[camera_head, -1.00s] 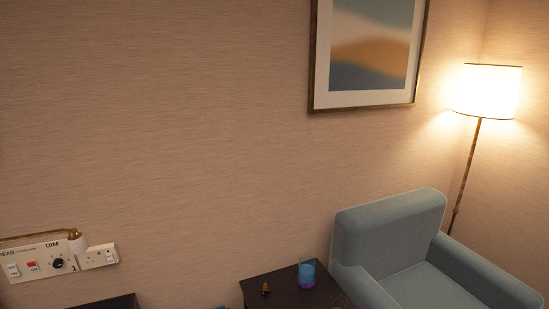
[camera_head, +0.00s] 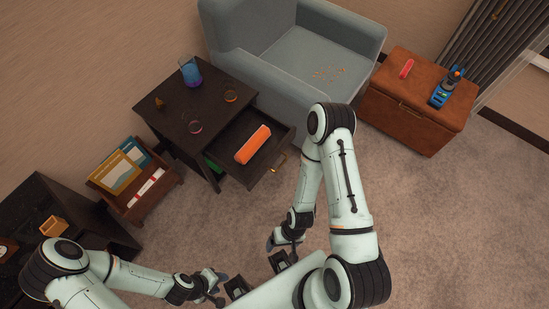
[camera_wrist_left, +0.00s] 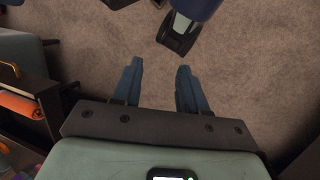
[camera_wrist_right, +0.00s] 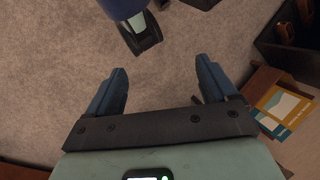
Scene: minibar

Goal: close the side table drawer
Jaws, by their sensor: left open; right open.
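The dark wooden side table (camera_head: 190,105) stands left of the armchair in the head view. Its drawer (camera_head: 230,178) is pulled out, with an orange case (camera_head: 253,144) lying inside. The drawer's brass handle (camera_head: 279,169) is on its front; the drawer also shows at the left edge of the left wrist view (camera_wrist_left: 54,98). My left gripper (camera_head: 218,284) is open and empty, low in the head view, well away from the drawer. My right gripper (camera_head: 285,240) is open and empty, in front of the drawer and apart from it. Both wrist views show empty fingers over carpet.
A blue glass (camera_head: 190,72) and small items stand on the tabletop. A magazine rack (camera_head: 150,199) stands left of the table. A blue armchair (camera_head: 305,60) is behind, a brown leather chest (camera_head: 415,115) at right. Carpet in front of the drawer is clear apart from my arms.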

